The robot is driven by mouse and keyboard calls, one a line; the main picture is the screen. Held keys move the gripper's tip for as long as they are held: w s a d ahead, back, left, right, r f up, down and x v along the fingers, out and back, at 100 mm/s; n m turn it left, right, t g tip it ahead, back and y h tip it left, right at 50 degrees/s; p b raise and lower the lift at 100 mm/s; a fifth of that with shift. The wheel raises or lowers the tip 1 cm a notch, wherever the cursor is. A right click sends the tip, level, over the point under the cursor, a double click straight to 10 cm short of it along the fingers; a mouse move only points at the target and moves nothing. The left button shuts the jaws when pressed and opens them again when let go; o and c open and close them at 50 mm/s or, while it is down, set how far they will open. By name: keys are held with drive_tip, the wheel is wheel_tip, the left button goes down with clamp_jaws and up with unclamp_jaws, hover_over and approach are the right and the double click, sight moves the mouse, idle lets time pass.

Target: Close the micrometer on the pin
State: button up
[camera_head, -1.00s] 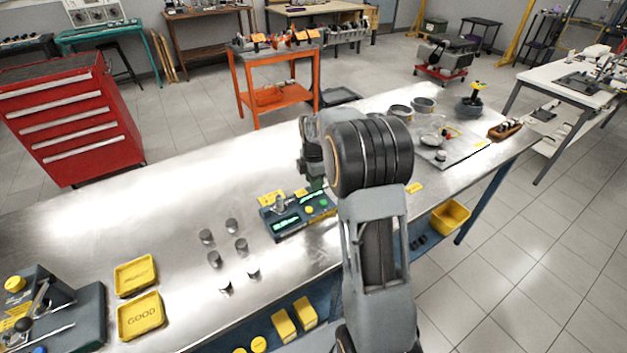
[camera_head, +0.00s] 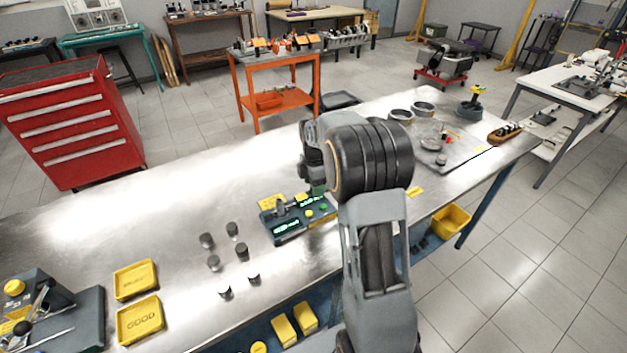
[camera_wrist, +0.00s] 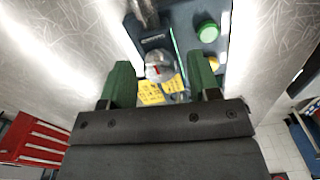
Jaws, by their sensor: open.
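The dark micrometer station (camera_head: 288,229) sits on the steel bench, with lit green displays, yellow labels and buttons. A grey metal part (camera_head: 281,208), seemingly the micrometer, stands on its left side. My gripper (camera_wrist: 160,66) is over the station, with its green fingers apart. A metal piece (camera_wrist: 147,12) shows beyond the knob. I cannot tell whether a pin sits in the micrometer. Several grey pins (camera_head: 241,251) stand on the bench left of the station.
Two yellow trays, one marked GOOD (camera_head: 140,319) and another behind it (camera_head: 135,279), lie at the left. A dark fixture (camera_head: 75,318) stands beside them. A plate with rings and parts (camera_head: 455,150) is at the right. The bench behind the pins is clear.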

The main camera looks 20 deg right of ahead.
wheel_tip(320, 180, up, 14)
idle(0.6)
drive_tip(key=shift+f, duration=0.1)
drive_tip(key=s+a+f+m+t, duration=0.2)
drive_tip(key=s+a+m, duration=0.3)
drive_tip(key=s+m, duration=0.3)
drive_tip(key=s+a+f+m+t, duration=0.2)
drive_tip(key=s+a+m, duration=0.3)
drive_tip(key=s+m, duration=0.4)
drive_tip(key=s, duration=0.5)
drive_tip(key=shift+a+f+m, duration=0.3)
drive_tip(key=shift+a+f, duration=0.05)
idle(1.5)
